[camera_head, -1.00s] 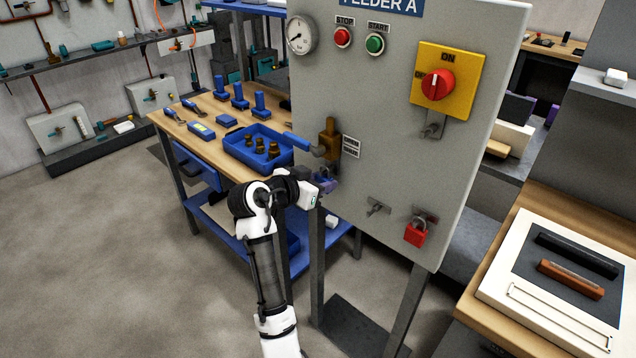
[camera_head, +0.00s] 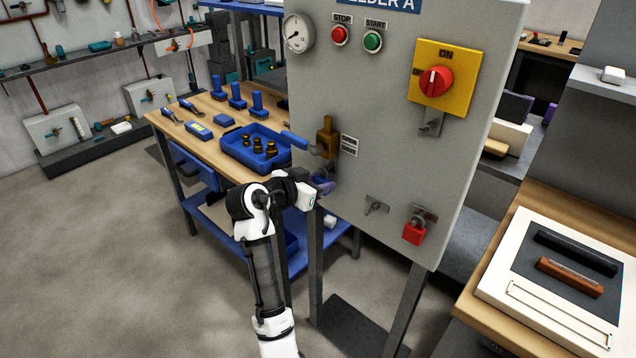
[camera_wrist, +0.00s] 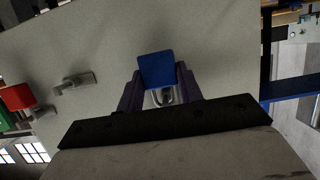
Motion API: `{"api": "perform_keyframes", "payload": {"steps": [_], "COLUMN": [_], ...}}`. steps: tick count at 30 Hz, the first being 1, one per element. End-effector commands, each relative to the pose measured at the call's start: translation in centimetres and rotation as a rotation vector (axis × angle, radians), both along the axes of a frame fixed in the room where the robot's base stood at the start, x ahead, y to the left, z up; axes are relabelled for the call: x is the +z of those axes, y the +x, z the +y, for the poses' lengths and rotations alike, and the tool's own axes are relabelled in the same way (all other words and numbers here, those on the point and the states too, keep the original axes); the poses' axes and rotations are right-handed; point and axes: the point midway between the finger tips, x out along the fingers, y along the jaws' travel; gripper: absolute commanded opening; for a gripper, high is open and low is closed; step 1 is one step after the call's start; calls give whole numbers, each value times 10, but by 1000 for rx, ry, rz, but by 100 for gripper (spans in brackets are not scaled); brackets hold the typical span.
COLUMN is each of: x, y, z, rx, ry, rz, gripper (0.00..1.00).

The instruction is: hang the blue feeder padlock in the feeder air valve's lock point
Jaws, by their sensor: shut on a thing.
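The blue padlock (camera_wrist: 157,70) is between the two purple fingers of my gripper (camera_wrist: 160,88) in the wrist view, with its metal shackle (camera_wrist: 163,97) showing between them. My gripper (camera_head: 324,186) is shut on it. In the head view my gripper is close to the panel front, just below the feeder air valve (camera_head: 327,137), a brass body with a blue handle (camera_head: 297,141) pointing left. I cannot make out the padlock itself in the head view. The valve's lock point is not clear there, and I cannot tell whether the shackle touches it.
The grey panel (camera_head: 400,160) stands right in front of my gripper. A red padlock (camera_head: 414,232) hangs on it at lower right, beside an empty metal bracket (camera_head: 376,207). A workbench with a blue tray (camera_head: 232,150) is at left behind my arm.

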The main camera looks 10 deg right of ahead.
Motion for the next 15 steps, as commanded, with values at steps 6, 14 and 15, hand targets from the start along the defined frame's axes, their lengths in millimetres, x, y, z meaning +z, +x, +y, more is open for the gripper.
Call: {"api": "perform_keyframes", "payload": {"steps": [6,14,15], "x": [1,1,1], "y": [0,0,0], "z": [0,0,0], "rx": [0,0,0], "ry": [-1,0,0], "rz": [-2,-1,-1], "gripper": [46,61,61]}}
